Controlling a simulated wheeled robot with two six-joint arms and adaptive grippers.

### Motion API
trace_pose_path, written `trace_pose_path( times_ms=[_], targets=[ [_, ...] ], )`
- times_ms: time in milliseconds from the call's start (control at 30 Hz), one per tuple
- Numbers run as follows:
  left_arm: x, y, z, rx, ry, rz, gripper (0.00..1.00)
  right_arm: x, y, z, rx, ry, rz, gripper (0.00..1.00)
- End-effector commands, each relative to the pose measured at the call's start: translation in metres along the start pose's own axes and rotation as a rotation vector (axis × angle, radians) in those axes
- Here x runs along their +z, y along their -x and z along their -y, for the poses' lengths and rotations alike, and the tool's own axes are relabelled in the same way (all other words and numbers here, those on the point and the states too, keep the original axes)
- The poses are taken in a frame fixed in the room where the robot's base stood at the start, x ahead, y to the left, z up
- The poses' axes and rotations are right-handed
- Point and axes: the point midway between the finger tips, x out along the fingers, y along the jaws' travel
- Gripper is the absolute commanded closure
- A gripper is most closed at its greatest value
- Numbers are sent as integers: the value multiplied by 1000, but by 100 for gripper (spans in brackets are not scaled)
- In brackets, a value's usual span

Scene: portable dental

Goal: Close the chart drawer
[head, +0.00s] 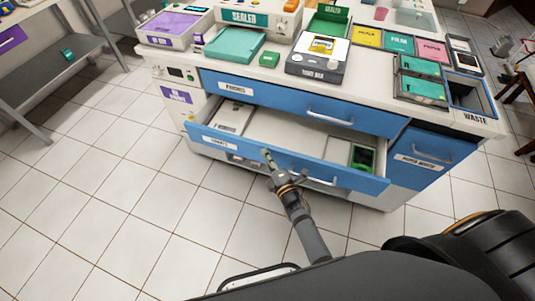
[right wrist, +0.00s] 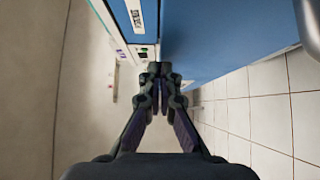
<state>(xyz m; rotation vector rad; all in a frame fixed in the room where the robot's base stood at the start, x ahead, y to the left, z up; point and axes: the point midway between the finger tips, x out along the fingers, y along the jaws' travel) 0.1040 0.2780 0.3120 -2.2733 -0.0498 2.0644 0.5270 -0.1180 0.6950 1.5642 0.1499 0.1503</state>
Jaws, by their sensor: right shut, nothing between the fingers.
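The chart drawer (head: 345,176) is the lower wide blue drawer of the white cabinet and stands pulled out. Its front has a white label at the left, too small to read surely, and a silver handle (head: 322,182). My right gripper (head: 268,156) is shut and empty, with its tips at the middle of the drawer front, left of the handle. Whether they touch it I cannot tell. In the right wrist view the shut fingers (right wrist: 160,80) lie beside the blue drawer front (right wrist: 220,45). My left gripper is not in view.
Inside the drawer are a pale box (head: 235,116) and a green item (head: 361,158). The upper drawer (head: 290,103), labelled Pouches, is shut. The counter holds a sealer and trays. Another blue drawer (head: 420,158) is at the right. The tiled floor in front is clear.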

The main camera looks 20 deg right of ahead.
Motion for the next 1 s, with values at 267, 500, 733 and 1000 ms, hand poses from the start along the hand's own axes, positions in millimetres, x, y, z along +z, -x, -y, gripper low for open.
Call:
trace_pose_path(
  times_ms=[267,500,733,1000],
  targets=[
    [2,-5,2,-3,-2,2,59,10,-10,2,0,2,-2,100],
    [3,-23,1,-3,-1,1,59,59,-60,3,3,6,-2,100],
    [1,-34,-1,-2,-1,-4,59,95,-96,3,0,2,-1,100],
    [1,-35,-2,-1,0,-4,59,104,-104,0,-1,-1,0,100]
  ],
)
